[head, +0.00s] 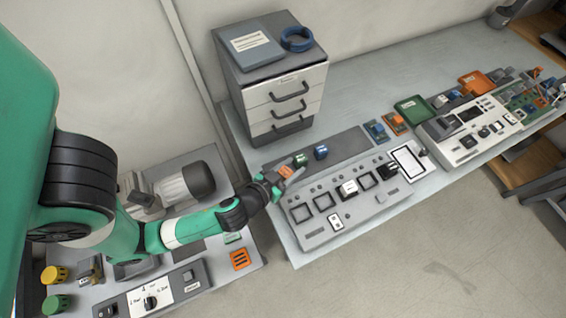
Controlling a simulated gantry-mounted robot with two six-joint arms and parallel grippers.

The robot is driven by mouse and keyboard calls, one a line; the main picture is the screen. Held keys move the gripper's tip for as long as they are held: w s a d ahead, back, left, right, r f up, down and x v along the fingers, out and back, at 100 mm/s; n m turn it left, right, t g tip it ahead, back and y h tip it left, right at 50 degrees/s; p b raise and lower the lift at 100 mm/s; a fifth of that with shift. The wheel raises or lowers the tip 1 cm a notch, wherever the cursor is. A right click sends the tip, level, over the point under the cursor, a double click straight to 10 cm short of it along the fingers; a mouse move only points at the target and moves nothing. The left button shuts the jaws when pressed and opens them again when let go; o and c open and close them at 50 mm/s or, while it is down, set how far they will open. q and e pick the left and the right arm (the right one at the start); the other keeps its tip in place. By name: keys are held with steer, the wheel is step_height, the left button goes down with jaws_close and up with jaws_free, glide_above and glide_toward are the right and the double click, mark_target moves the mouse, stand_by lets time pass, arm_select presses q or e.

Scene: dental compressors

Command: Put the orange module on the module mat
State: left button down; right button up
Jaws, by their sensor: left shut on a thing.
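My left gripper (288,179) is shut on a small orange module (287,171) that shows between its fingertips. It is at the left end of the dark grey mat (350,143), which looks like the module mat. I cannot tell whether the module touches the mat. A green module (300,159) and a blue module (321,151) sit on the mat just right of the gripper. The gripper and wrist hide the mat's near left corner. My right gripper is not in view.
A grey panel (330,225) with square sockets lies in front of the mat. A drawer cabinet (275,80) stands behind. Blue (376,131) and orange (395,123) blocks sit right of the mat. The mat's right part is bare. A compressor unit (185,188) stands left.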

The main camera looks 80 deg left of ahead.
mark_target(296, 167)
arm_select(q)
steer(key=shift+s+a+f, duration=0.1)
steer(key=shift+a+f, duration=0.05)
steer(key=shift+a, duration=0.05)
steer(key=shift+f, duration=0.35)
steer(key=f+b, duration=0.3)
steer(key=shift+s+a, duration=0.25)
steer(key=shift+a, duration=0.15)
steer(key=shift+f+b, duration=0.35)
steer(key=shift+w+d+r, duration=0.15)
steer(key=shift+d+r, duration=0.05)
steer(key=shift+d, duration=0.05)
steer(key=shift+a+f, duration=0.1)
steer(key=shift+f, duration=0.1)
steer(key=shift+c, duration=2.1)
jaws_free()
steer(key=shift+r, duration=0.15)
